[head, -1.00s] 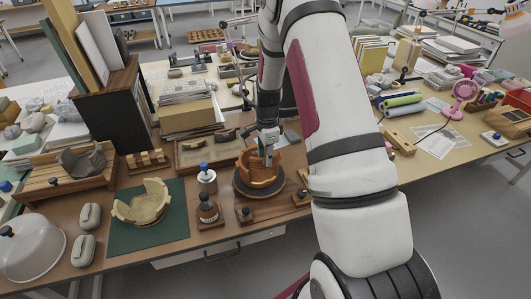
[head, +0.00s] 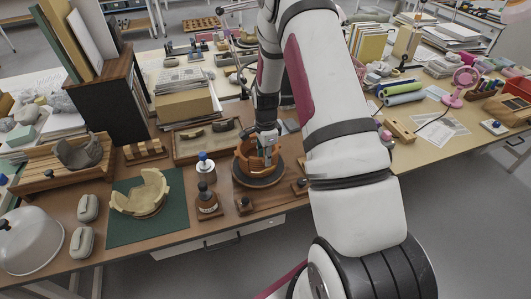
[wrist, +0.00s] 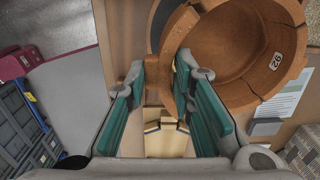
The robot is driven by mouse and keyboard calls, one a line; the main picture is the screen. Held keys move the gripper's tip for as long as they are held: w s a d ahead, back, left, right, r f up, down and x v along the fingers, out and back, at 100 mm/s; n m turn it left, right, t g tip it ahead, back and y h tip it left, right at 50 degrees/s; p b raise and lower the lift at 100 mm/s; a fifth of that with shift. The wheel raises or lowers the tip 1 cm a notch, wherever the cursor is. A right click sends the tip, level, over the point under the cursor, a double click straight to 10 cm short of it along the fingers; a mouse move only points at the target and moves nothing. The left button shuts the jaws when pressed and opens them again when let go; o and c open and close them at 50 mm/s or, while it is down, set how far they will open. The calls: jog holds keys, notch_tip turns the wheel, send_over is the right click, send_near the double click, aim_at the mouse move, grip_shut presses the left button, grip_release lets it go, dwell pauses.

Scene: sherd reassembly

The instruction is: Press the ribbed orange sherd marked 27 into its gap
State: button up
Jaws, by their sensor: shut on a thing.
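An orange ribbed bowl (head: 247,168) stands on a round dark turntable (head: 256,181). In the wrist view the bowl (wrist: 230,50) fills the upper right; crack lines and a small number label show inside it. My gripper (head: 265,158) is down at the bowl's right side. In the wrist view my gripper (wrist: 160,75) has its teal-padded fingers apart around a brown-orange piece, the ribbed orange sherd (wrist: 157,88), at the bowl's rim. The sherd is barely distinguishable; its mark 27 and the gap cannot be made out.
A cream broken bowl (head: 140,196) sits on a green mat (head: 172,222) to the left. A tray of sherds (head: 190,152) lies behind. Small wooden blocks (head: 243,204) lie near the front edge.

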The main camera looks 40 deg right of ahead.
jog(key=shift+f, duration=0.95)
jog(key=shift+w+f+b, duration=0.3)
jog(key=shift+b, duration=0.2)
jog(key=shift+d, duration=0.1)
jog(key=shift+w+f+b, duration=0.1)
jog(key=shift+w+b, duration=0.2)
jog(key=shift+o, duration=0.2)
jog(key=shift+f, duration=0.4)
dwell(1.9)
jog(key=o, duration=1)
jog(key=shift+r, duration=0.15)
notch_tip(320, 180, up, 12)
jog(key=shift+f, duration=0.1)
